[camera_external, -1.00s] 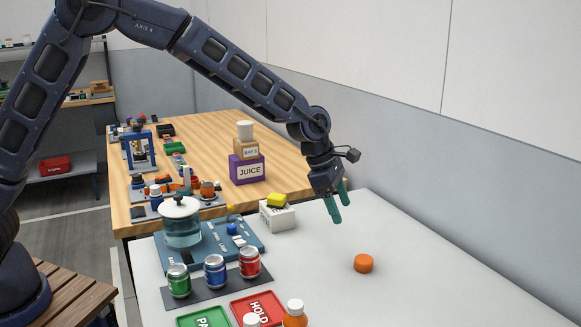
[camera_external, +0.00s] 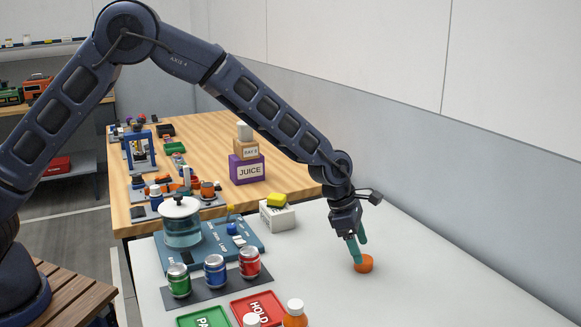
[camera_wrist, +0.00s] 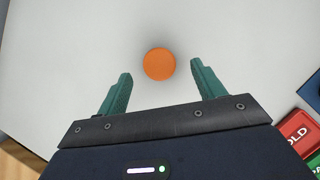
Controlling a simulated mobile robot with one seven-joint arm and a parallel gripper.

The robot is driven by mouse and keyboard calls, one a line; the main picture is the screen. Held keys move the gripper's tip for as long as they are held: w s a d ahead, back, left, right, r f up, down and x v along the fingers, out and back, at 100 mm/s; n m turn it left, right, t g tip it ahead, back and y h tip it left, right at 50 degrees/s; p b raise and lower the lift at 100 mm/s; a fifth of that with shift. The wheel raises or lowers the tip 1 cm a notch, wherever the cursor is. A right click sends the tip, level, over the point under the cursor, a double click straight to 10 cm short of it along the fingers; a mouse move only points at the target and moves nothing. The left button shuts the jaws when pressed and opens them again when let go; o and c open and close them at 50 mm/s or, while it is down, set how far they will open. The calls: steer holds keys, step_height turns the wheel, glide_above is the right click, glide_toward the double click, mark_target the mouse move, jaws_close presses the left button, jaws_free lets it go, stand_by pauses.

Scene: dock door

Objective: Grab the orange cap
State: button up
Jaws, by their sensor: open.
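The orange cap (camera_external: 365,264) is a small round disc lying flat on the pale table, to the right of the jars. In the external view my gripper (camera_external: 360,256) is low over it, its green fingers pointing down and partly covering the cap. In the wrist view the whole cap (camera_wrist: 159,64) shows just ahead of the gap between my fingertips (camera_wrist: 160,70). Clear space shows between the cap and each finger. My gripper is open and empty.
Green and red HOLD trays (camera_external: 258,308) and an orange bottle (camera_external: 295,314) are at the front. A white box (camera_external: 278,217) with a yellow block is behind. The table around the cap is clear.

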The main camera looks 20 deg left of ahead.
steer(key=x, duration=0.3)
steer(key=shift+f, duration=0.4)
steer(key=c, duration=1.1)
steer(key=shift+o, duration=0.2)
